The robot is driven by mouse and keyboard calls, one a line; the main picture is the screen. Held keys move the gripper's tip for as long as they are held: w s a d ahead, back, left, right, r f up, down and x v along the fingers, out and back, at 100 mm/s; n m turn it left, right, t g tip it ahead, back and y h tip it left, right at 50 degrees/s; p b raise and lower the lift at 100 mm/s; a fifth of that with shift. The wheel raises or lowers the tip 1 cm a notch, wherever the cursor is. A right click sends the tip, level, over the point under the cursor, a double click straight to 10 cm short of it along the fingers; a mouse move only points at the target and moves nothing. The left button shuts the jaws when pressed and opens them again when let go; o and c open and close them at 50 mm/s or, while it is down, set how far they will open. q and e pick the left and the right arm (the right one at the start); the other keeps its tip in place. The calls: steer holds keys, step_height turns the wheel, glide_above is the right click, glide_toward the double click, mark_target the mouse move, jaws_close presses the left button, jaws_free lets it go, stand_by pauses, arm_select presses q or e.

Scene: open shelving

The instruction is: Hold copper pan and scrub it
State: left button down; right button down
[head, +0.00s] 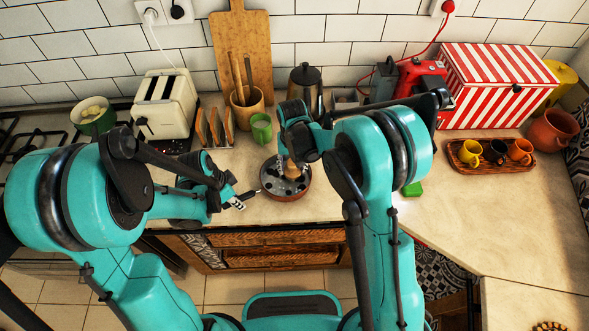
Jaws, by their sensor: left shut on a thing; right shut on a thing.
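The copper pan (284,195) sits on the counter near its front edge, in the middle of the head view. Its inside looks dark with paler spots. My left gripper (245,197) is shut on the pan's handle at the pan's left side. My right gripper (290,154) is above the pan, shut on a scrubbing brush (291,170) with a light wooden body. The brush is over the pan's interior, and its lower end appears to be at the pan's bottom; exact contact is hard to tell. My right gripper and arm hide part of the pan's far side.
A green cup (261,128), utensil pot (247,108) and toaster (165,104) stand behind left. A dark coffee pot (306,88) stands behind the pan.

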mark_target(293, 186)
arm_select(q)
steer(key=shift+s, duration=0.1)
arm_select(e)
steer(key=shift+w+a+f, duration=0.1)
steer(key=shift+w+a, duration=0.1)
steer(key=shift+a, duration=0.45)
steer(key=shift+w+a+f, duration=0.1)
steer(key=shift+w+a, duration=0.05)
steer(key=shift+a, duration=0.5)
steer(key=shift+s+a+r, duration=0.1)
steer(key=shift+s+a, duration=0.1)
steer(key=shift+a, duration=0.4)
steer(key=shift+s+a, duration=0.2)
steer(key=shift+a, duration=0.4)
steer(key=shift+s, duration=0.15)
